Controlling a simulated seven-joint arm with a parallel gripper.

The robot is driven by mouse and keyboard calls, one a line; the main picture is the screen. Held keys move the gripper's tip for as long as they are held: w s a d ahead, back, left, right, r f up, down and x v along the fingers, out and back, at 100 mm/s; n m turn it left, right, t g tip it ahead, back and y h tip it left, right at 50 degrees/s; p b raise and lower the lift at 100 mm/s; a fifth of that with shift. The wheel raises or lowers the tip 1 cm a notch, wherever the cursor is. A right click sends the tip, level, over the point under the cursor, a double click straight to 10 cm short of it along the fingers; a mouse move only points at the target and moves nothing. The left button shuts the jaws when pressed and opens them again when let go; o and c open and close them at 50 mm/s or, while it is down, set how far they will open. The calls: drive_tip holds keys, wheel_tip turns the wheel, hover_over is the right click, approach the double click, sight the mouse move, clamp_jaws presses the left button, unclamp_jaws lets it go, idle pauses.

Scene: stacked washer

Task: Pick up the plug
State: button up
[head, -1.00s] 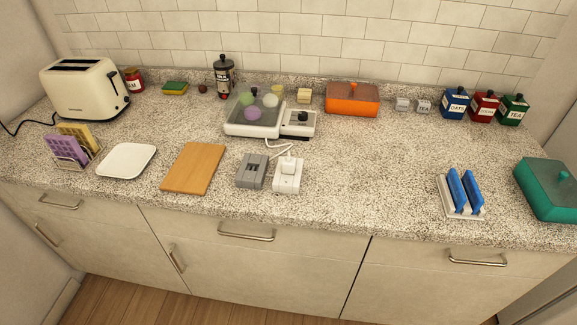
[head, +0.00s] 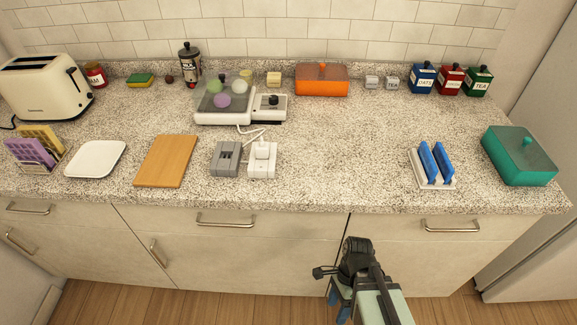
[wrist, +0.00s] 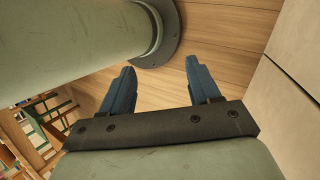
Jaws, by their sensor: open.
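The white plug (head: 263,150) sits on a white socket block (head: 262,171) near the front of the counter, with a white cord running back from it toward the scale. It appears to be in the block. My gripper (head: 340,303) is low in front of the drawers, below the counter edge, to the right of the plug and well apart from it. In the wrist view its two blue fingers (wrist: 157,82) are spread with nothing between them, above the wooden floor. The plug is not in the wrist view.
A grey socket block (head: 226,158) stands just left of the white one. A wooden board (head: 166,161) lies further left. Behind is a kitchen scale (head: 225,112) with several balls. The counter (head: 335,150) is clear right of the plug, up to a rack with blue slabs (head: 437,164).

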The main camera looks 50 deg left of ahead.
drive_tip(key=s+a+r+m+t+y, duration=0.1)
drive_tip(key=s+a+r+m+t, duration=0.15)
drive_tip(key=s+a+r, duration=0.75)
drive_tip(key=s+a+r+m+t+y, duration=0.15)
drive_tip(key=a+r+m, duration=0.25)
drive_tip(key=a+r, duration=1.35)
wheel_tip(320, 180, up, 20)
drive_tip(key=n+t, duration=0.1)
drive_tip(key=n, duration=0.3)
hover_over(262, 144)
wheel_tip(262, 144, down, 13)
drive_tip(key=shift+c, duration=0.4)
drive_tip(key=c, duration=1)
